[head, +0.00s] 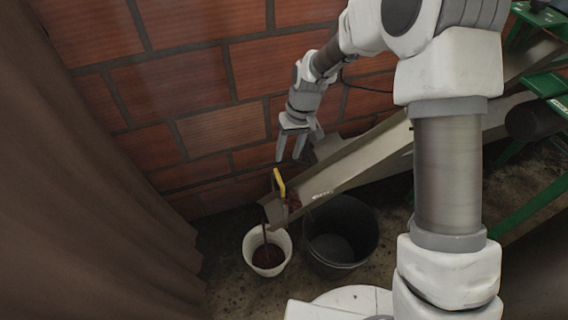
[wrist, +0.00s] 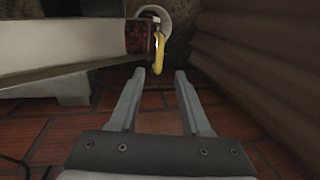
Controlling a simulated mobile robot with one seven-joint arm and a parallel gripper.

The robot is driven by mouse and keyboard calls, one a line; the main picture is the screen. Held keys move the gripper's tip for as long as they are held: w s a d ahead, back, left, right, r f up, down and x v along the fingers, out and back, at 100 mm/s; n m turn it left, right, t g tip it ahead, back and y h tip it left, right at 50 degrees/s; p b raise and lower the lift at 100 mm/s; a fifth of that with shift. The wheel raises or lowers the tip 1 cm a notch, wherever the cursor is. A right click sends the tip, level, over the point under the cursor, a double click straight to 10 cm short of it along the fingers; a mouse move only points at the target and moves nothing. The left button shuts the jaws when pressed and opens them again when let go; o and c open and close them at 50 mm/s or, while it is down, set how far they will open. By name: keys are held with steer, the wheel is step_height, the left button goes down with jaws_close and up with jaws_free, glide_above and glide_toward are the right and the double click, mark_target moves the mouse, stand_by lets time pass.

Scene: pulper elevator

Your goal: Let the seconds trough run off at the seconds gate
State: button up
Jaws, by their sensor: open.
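The seconds trough (head: 345,165) is a pale sloping channel that comes down from the right along the brick wall. At its low end is the gate with a yellow handle (head: 279,182), which also shows in the wrist view (wrist: 159,53). Dark red material (head: 294,201) lies in the trough behind the gate; it also shows in the wrist view (wrist: 138,37). A dark strand runs from the trough's end into a white bucket (head: 249,243), with dark red material inside. My gripper (head: 289,159) is open and empty, just above the yellow handle and apart from it.
A black bucket (head: 357,222) stands on the floor right of the white one, under the trough. A brown curtain (head: 90,190) hangs at the left. Green framework (head: 530,210) stands at the right. The brick wall (head: 180,85) is close behind my gripper.

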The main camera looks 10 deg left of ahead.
step_height(320, 180, up, 7)
steer(key=d, duration=0.1)
steer(key=shift+w+p, duration=0.4)
steer(key=shift+d+r, duration=0.15)
steer(key=s+d+r+m+t+h+p, duration=0.15)
steer(key=s+d+r, duration=0.25)
steer(key=d+r, duration=0.45)
steer(key=s+d+r+m+t+y+p, duration=0.1)
steer(key=s+d+r+m+t+p, duration=0.3)
steer(key=r, duration=0.8)
steer(key=s+d+r, duration=0.3)
steer(key=s+d, duration=0.2)
steer(key=s, duration=0.1)
steer(key=s+d+r+t+h+p, duration=0.1)
steer(key=s+d+r, duration=0.2)
steer(key=s+d, duration=0.2)
steer(key=shift+s+d+r+m, duration=0.35)
steer(key=shift+s+r+m, duration=0.1)
steer(key=shift+s, duration=0.5)
